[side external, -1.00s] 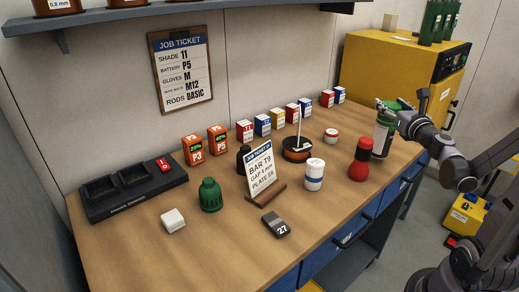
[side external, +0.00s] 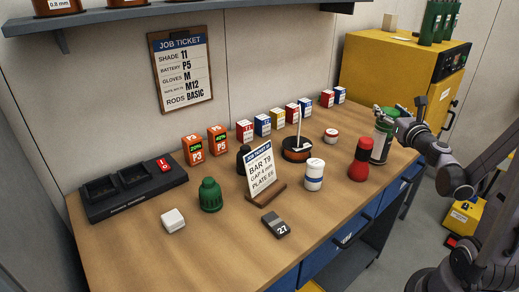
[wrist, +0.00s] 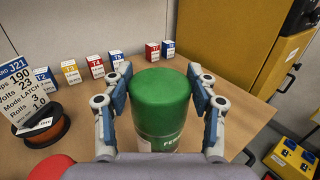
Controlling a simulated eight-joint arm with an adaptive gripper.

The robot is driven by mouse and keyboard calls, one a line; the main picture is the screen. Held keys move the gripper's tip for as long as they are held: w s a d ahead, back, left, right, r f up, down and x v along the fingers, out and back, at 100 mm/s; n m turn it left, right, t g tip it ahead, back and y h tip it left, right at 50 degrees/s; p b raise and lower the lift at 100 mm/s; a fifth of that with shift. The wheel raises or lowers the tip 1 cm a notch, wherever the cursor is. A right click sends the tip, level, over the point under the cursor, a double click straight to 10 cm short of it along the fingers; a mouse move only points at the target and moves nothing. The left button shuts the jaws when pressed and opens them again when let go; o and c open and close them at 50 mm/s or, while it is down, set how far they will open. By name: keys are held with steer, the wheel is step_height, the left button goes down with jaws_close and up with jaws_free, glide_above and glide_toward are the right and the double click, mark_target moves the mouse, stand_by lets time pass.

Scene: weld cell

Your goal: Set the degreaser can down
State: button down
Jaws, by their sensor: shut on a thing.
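The degreaser can (side external: 380,145) is a pale cylinder with a green top, upright over the right end of the wooden bench (side external: 330,215). Its green top (wrist: 160,88) fills the middle of the wrist view; only part of its label shows, starting "FE". My gripper (side external: 386,113) is shut on the can near its top; in the wrist view my gripper (wrist: 161,95) has a finger on each side of it. The can's base is at or very near the bench top; I cannot tell if it touches.
A red bottle (side external: 360,160) stands close to the left of the can. A white jar (side external: 314,175), a red-lidded tub (side external: 331,136) and a row of small boxes (side external: 278,118) stand farther left. The yellow cabinet (side external: 390,75) is behind. The bench's front edge is nearby.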

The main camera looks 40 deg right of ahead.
steer(key=shift+f, duration=0.35)
steer(key=shift+c, duration=1.6)
jaws_free()
